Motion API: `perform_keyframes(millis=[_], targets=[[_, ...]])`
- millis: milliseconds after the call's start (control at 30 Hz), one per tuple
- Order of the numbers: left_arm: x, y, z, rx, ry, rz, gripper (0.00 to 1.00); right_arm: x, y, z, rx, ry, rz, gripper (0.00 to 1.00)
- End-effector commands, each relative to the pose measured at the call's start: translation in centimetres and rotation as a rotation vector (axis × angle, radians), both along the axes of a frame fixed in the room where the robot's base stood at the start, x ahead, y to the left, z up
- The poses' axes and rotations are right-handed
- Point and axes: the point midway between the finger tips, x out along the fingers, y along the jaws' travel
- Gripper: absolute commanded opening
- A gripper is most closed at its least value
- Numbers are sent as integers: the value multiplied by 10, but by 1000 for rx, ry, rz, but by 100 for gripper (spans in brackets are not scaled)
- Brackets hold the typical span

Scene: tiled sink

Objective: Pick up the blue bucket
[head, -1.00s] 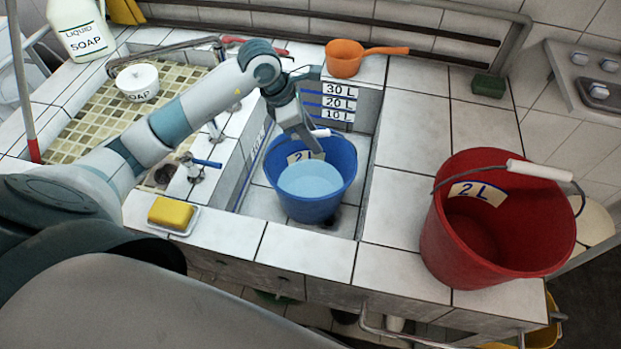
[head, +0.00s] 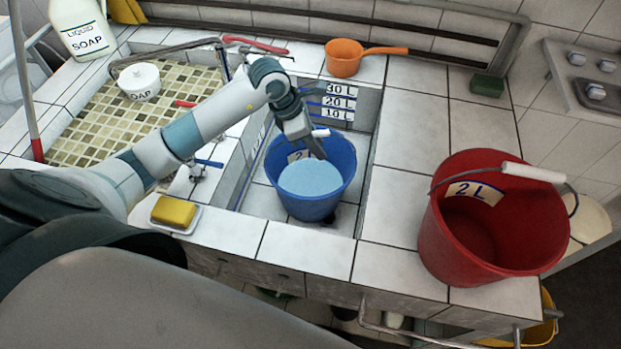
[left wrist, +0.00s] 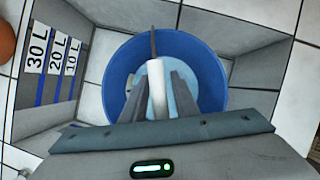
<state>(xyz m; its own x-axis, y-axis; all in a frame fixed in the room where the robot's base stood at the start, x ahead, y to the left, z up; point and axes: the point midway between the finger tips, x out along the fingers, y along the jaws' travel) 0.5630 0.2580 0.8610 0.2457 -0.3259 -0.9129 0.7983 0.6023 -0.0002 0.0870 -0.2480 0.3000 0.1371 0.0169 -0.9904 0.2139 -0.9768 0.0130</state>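The blue bucket (head: 335,177) stands upright in the tiled basin, holding light-blue water. Its white handle grip (head: 320,133) is raised toward the back of the rim, partly hidden by my gripper. My left gripper (head: 315,148) points down over the bucket's back part. In the left wrist view, the bucket (left wrist: 213,75) lies below. The white grip (left wrist: 157,85) shows between the two fingers of my left gripper (left wrist: 157,80), which look open with small gaps beside it. My right gripper is in no view.
A red bucket (head: 430,240) stands on the right counter. An orange dipper (head: 343,58) and a green sponge (head: 487,85) lie at the back. A yellow sponge (head: 173,211) sits on a dish at front left. The basin walls (head: 362,150) surround the blue bucket closely.

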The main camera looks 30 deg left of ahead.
Motion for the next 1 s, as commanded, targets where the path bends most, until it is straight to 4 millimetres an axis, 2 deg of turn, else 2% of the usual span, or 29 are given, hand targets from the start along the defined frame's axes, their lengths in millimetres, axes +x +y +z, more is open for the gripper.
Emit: perform_keyframes(millis=[33, 100, 1000], targets=[[0, 0, 0, 0, 0, 0, 14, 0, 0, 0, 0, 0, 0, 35], [0, 0, 0, 0, 0, 0, 0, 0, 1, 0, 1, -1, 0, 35], [0, 0, 1, 1, -1, 0, 0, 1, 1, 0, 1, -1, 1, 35]])
